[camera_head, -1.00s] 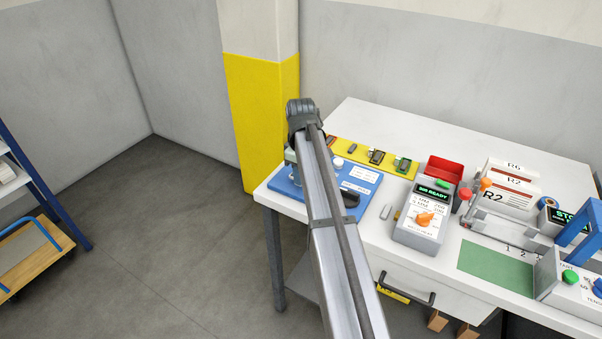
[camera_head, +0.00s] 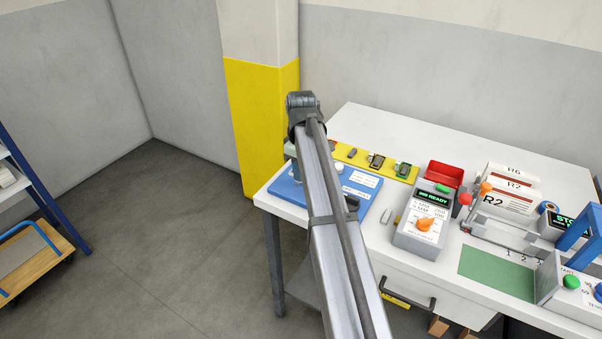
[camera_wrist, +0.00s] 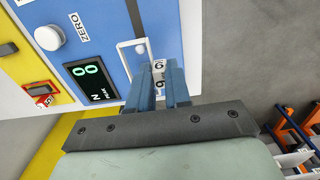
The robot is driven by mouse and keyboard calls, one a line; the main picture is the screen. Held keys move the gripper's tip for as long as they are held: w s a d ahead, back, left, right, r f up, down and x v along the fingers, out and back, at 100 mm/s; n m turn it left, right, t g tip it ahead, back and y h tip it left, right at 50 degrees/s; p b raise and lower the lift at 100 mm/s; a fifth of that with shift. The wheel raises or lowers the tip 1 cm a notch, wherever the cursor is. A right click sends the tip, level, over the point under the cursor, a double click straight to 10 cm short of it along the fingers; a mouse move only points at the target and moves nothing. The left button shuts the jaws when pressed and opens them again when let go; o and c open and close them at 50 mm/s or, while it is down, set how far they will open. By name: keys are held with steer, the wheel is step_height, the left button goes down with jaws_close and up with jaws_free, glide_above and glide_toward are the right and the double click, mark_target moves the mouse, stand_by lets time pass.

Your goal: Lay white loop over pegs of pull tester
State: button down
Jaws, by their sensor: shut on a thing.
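The pull tester is a blue board at the table's left end (camera_head: 368,204), partly behind my arm. In the wrist view its blue face (camera_wrist: 98,18) carries a lit display (camera_wrist: 90,80) and a white ZERO button (camera_wrist: 48,38). A small light peg (camera_wrist: 140,48) shows near a white rectangular outline; I cannot tell whether the outline is printed or part of the loop. My gripper (camera_wrist: 160,84) is shut on a white piece with dark characters (camera_wrist: 159,68), apparently the white loop, close to the board. Its height above the board is unclear. The head view hides the fingers.
A yellow strip with small parts (camera_head: 376,160) lies behind the board. A yellow-painted pillar (camera_head: 262,120) rises behind the left corner.

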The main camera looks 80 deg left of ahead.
steer(key=shift+r, duration=1.35)
steer(key=shift+w, duration=0.1)
